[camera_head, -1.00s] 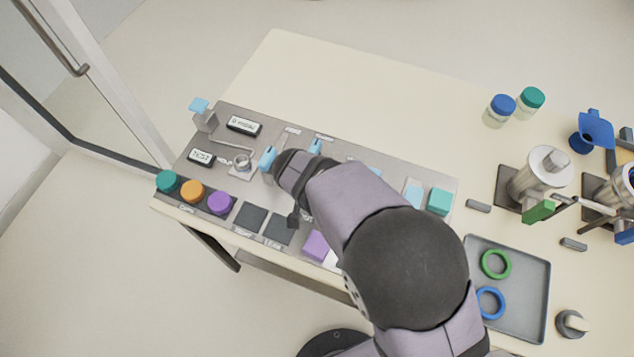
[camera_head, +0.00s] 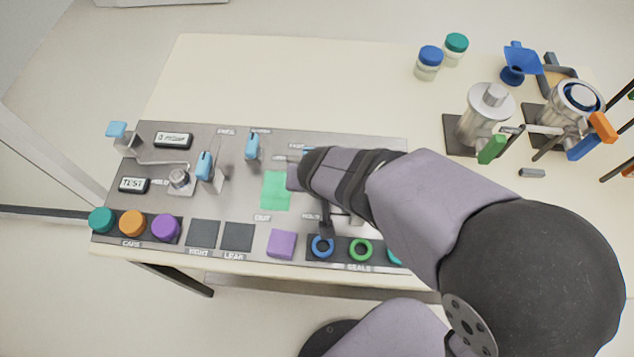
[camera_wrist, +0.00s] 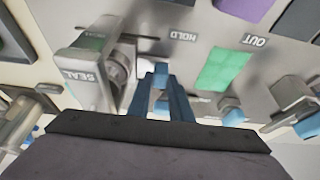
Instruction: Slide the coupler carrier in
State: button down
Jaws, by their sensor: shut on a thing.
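My gripper (camera_wrist: 163,108) is shut on a small blue tab (camera_wrist: 161,74) in the wrist view, beside a metal block marked SEAL (camera_wrist: 88,78). A round metal fitting (camera_wrist: 121,66) sits against that block. The tab appears to belong to the coupler carrier, but my fingers hide its body and I cannot tell how far in it is. A green pad (camera_wrist: 224,68) lies to the right, between the HOLD and OUT labels. It also shows in the head view (camera_head: 276,191), where my arm hides the gripped spot.
Two blue-handled clamps (camera_head: 204,166) (camera_head: 252,146) stand left of my arm on the grey panel (camera_head: 225,205). Coloured caps (camera_head: 132,223), a purple block (camera_head: 282,243) and seal rings (camera_head: 322,246) line its front. Metal canisters (camera_head: 486,115) stand at right.

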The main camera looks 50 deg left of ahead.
jog(key=c, duration=1.6)
grip_release()
jog(key=shift+w+d, duration=0.2)
jog(key=shift+s+r, duration=0.1)
jog(key=shift+b+v, duration=0.5)
jog(key=shift+v, duration=3.1)
jog(key=shift+a+r, duration=0.1)
